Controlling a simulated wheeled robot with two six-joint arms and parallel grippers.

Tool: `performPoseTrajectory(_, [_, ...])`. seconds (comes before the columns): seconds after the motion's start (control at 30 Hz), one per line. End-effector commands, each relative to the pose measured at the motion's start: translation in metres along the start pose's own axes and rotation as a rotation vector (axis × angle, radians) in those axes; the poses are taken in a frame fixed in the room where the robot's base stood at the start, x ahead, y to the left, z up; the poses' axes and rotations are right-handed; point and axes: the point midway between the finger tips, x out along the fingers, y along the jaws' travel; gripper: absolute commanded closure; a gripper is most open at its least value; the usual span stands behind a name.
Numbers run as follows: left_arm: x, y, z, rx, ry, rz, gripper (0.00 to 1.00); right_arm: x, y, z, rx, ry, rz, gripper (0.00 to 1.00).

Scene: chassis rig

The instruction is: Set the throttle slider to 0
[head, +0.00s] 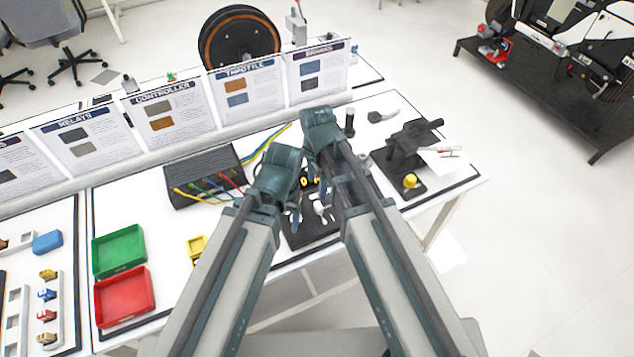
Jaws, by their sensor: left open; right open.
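A black plate (300,238) lies on the white bench under my two arms and is mostly hidden. A small yellow part (309,181) and a white part (319,208) show there between the arms. The throttle slider cannot be made out clearly. My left gripper (296,214) points down over the left part of this plate, its jaws open, with no object visible in them. My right gripper (326,176) is open just above and right of it, close to the left one. Contact with the plate's parts cannot be told.
A throttle sign (247,88) stands behind. A black box with coloured wires (204,177) is to the left. A black base with a yellow knob (410,181) stands right of my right arm. Green (118,251) and red (124,297) trays lie at lower left.

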Motion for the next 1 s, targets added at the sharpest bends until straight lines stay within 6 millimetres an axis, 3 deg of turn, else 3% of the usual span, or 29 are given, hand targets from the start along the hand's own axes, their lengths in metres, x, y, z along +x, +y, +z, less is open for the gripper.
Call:
performPoseTrajectory(0.03, [-0.016,-0.002,0.001,0.000,0.000,0.000,0.29,-0.016,0.000,0.000,0.000,0.000,0.000,0.28])
performPoseTrajectory(0.27, [-0.038,-0.004,0.002,0.000,0.000,0.000,0.29,-0.038,0.000,0.000,0.000,-0.001,0.000,0.28])
performPoseTrajectory(0.87, [-0.038,-0.004,0.002,0.000,0.000,0.000,0.29,-0.039,0.000,0.000,-0.001,0.000,0.000,0.28])
performPoseTrajectory(1.0, [-0.038,-0.004,0.002,0.000,0.000,0.000,0.29,-0.039,0.007,-0.008,-0.067,0.000,-0.004,0.28])
